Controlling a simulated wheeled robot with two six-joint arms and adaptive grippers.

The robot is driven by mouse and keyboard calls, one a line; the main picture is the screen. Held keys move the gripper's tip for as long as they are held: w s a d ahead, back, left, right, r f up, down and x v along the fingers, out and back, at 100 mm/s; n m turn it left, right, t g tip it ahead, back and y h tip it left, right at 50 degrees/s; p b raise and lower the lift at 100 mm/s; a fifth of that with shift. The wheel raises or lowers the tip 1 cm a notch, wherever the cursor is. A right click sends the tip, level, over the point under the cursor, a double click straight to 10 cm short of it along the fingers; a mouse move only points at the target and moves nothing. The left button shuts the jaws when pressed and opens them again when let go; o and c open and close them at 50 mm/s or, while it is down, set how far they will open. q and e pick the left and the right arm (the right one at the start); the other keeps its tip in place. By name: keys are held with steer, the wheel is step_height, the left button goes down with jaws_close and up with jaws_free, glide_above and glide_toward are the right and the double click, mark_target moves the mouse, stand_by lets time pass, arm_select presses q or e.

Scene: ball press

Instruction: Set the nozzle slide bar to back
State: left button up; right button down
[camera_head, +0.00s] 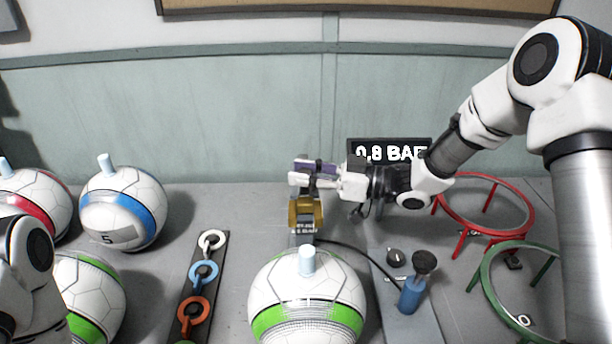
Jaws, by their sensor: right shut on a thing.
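My right gripper (303,178) reaches in from the right at the middle of the head view. It is shut at the top of a gold nozzle unit (305,214), on what looks like the nozzle slide bar. A purple piece (320,166) shows at the fingers; I cannot tell whether it belongs to the bar. The fingers hide most of the bar, so its exact setting cannot be read. A white and green ball (305,297) with a pale blue plug on top stands in front of the nozzle unit. My left arm shows at the lower left, its gripper out of view.
A display (390,151) reading about 0.8 BAR stands behind my right gripper. A blue cylinder with a black knob (411,295) stands on a plate at right. Red (448,212) and green (486,284) ring stands are further right. Several balls and a strip of coloured rings (201,273) lie left.

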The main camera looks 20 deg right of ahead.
steer(key=shift+r, duration=0.2)
steer(key=shift+w+d, duration=0.1)
steer(key=shift+w, duration=0.05)
steer(key=c, duration=0.9)
jaws_free()
steer(key=shift+o, duration=0.6)
steer(key=shift+w+f, duration=0.15)
steer(key=v, duration=1.2)
steer(key=shift+f, duration=0.1)
